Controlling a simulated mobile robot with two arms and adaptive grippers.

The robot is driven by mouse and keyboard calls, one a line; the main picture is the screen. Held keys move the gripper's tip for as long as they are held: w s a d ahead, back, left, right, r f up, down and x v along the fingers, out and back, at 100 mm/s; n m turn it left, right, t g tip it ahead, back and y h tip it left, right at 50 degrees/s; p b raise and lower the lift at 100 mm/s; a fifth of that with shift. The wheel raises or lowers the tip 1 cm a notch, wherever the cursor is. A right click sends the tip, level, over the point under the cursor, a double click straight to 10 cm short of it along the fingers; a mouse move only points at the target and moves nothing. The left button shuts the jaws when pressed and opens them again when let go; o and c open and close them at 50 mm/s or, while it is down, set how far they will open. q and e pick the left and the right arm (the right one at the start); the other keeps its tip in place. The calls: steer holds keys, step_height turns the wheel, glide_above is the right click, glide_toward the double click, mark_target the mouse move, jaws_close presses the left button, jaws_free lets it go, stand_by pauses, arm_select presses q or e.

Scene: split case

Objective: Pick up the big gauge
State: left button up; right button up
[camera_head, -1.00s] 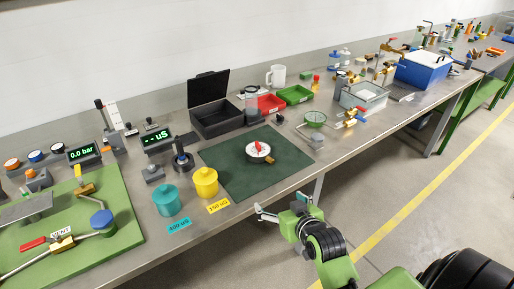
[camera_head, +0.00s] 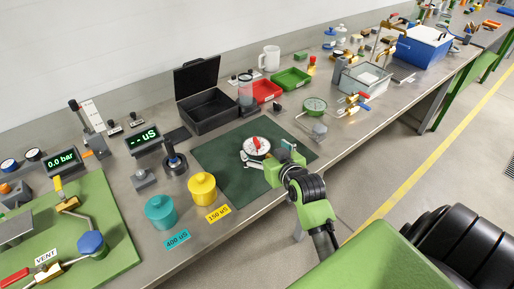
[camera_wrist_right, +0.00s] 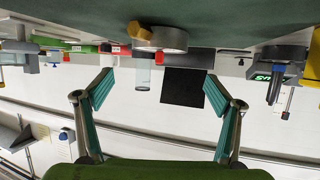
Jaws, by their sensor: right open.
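A round gauge (camera_head: 264,143) with a white face and a red part on top lies on the dark green mat. Another round gauge (camera_head: 314,103), with a green rim, stands behind the mat to the right. Which one counts as the big gauge, I cannot tell for sure. My right gripper (camera_head: 264,159) is open and empty, low over the mat at the near side of the white-faced gauge, partly covering it. In the right wrist view, upside down, that gauge (camera_wrist_right: 172,39) with its brass stub lies ahead, between the lines of the spread fingers (camera_wrist_right: 163,92). My left gripper is out of view.
A yellow pot (camera_head: 202,190) and a teal pot (camera_head: 160,213) stand left of the mat (camera_head: 222,168). An open black case (camera_head: 209,117), a red bin (camera_head: 266,92) and a green bin (camera_head: 291,79) stand behind. Brass-fitted parts (camera_head: 354,102) lie to the right.

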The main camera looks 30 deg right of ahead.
mark_target(259, 147)
steer(key=shift+w+d+f, duration=0.15)
steer(key=shift+w+f, duration=0.15)
steer(key=shift+w, duration=0.3)
steer(key=shift+w+f, duration=0.15)
steer(key=shift+w, duration=0.15)
steer(key=shift+w+d+f+p, duration=0.3)
steer(key=shift+w+f, duration=0.2)
steer(key=shift+w, duration=0.15)
steer(key=x, duration=0.3)
steer(key=shift+f, duration=0.3)
steer(key=shift+w+f, duration=0.15)
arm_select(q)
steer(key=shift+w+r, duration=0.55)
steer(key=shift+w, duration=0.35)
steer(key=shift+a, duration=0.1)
arm_select(e)
steer(key=c, duration=1.3)
